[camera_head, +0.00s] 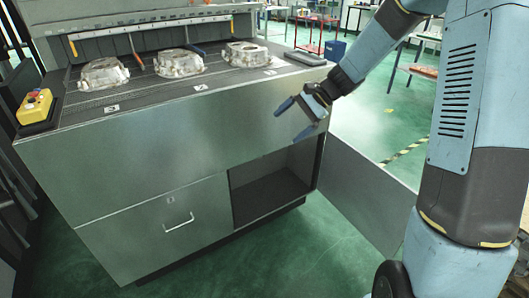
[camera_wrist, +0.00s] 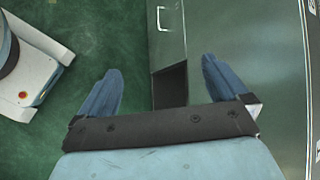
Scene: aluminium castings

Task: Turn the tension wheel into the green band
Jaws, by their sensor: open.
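I cannot make out a tension wheel or a green band in either view. My gripper (camera_head: 296,119) is open and empty, in front of the right part of the grey metal cabinet (camera_head: 130,165), above the level of its open compartment (camera_head: 268,188). The compartment's inside is dark and looks empty where it shows. In the wrist view the two blue fingers of my gripper (camera_wrist: 161,72) are spread wide with nothing between them. The cabinet front and the dark compartment (camera_wrist: 170,84) lie beyond them, with green floor at left.
Three aluminium castings (camera_head: 103,73) (camera_head: 179,64) (camera_head: 247,54) stand on the cabinet top. A yellow control box (camera_head: 34,106) sits at its left edge. A drawer with a handle (camera_head: 179,223) is below. An open door panel (camera_head: 368,192) juts out at right. The front floor is clear.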

